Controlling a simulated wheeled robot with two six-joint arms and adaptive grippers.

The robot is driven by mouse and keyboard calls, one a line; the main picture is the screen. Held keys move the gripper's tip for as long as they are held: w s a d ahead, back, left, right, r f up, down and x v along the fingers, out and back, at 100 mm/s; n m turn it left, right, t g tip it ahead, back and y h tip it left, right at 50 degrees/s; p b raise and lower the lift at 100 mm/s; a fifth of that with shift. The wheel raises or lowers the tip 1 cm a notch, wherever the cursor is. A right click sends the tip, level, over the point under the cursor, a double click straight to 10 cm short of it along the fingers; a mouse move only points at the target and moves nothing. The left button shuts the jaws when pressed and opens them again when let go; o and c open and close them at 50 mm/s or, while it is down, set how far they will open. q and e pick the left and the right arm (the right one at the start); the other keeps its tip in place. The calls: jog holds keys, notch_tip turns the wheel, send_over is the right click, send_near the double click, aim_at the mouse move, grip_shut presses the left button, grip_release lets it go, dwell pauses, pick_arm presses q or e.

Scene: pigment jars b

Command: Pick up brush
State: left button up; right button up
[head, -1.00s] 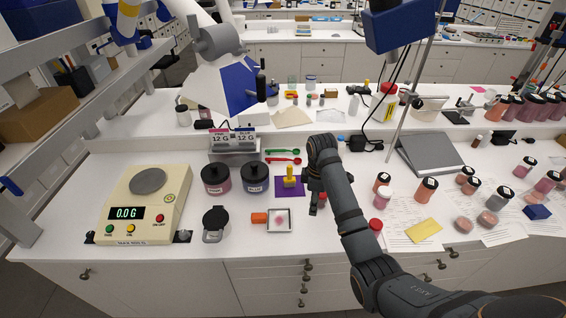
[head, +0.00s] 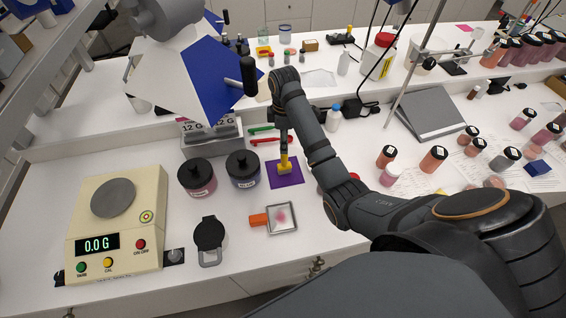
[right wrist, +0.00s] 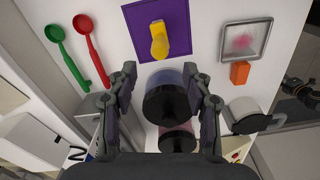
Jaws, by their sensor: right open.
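My right gripper (head: 284,138) is close above the brush in the head view. In the right wrist view the right gripper (right wrist: 160,78) has its fingers spread, with nothing held between them, and the brush lies beyond the fingertips. My left gripper is in neither view.
Two dark-lidded jars (head: 243,168) stand left of the mat. Green and red spoons (head: 264,140) lie behind it. A small tray (head: 282,219) with pink powder and an orange block (head: 258,219) is in front. A scale (head: 115,215) stands at the left. Several jars are at the right.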

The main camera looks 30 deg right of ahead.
aim_at(285, 158)
notch_tip(285, 158, down, 2)
jog(key=shift+s+f, duration=0.1)
jog(key=shift+f, duration=0.15)
jog(key=shift+w+f+p, duration=0.2)
jog(key=shift+f+p, duration=0.1)
jog(key=shift+f, duration=0.1)
jog(key=shift+w+f, duration=0.2)
jog(key=shift+f, duration=0.6)
jog(key=f+p, duration=0.1)
jog(key=s+f+p, duration=0.1)
jog(key=shift+d+p, duration=0.1)
jog(key=shift+p, duration=0.2)
notch_tip(285, 158, down, 2)
jog(key=shift+w+f, duration=0.15)
jog(key=shift+f, duration=0.35)
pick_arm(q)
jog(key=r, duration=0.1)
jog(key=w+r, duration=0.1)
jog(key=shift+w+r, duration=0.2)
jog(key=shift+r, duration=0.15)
pick_arm(e)
grip_shut()
